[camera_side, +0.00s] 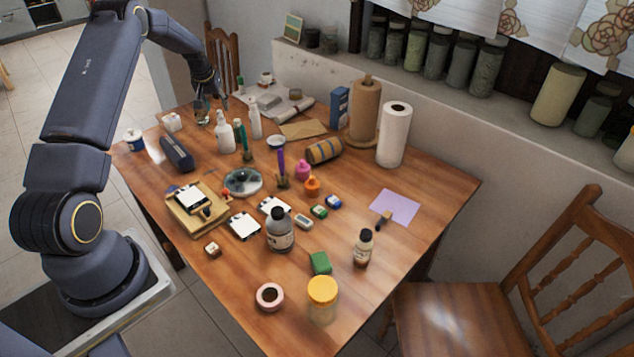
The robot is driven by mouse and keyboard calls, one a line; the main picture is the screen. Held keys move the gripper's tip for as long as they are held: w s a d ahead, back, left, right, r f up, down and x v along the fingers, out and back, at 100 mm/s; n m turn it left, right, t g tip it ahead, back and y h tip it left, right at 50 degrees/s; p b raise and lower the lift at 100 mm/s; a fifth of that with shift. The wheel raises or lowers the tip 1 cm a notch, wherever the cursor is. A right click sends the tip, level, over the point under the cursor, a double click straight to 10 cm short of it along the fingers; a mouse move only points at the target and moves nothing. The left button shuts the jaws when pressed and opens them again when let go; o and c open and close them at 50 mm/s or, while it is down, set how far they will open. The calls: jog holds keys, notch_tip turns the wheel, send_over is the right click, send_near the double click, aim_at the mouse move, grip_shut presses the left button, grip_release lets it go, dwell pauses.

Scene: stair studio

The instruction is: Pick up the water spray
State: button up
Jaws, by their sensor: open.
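Two slim white bottles stand upright toward the far left of the wooden table (440,195). One white bottle (224,136) has a narrow top; the other white bottle (255,122) stands just behind and to its right. Either could be the water spray; at this size I cannot tell which. My gripper (212,108) is open and points down, above and slightly left of the nearer white bottle. It appears empty and apart from both bottles.
A dark case (178,154) lies left of the bottles. A green-topped bottle (240,136) stands close beside them. A glass dish (243,182) is in front. Paper rolls (395,136) stand at the back right. The right table corner is mostly clear.

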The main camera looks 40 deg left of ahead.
aim_at(219, 110)
jog(key=x, duration=0.4)
grip_shut()
dwell(0.4)
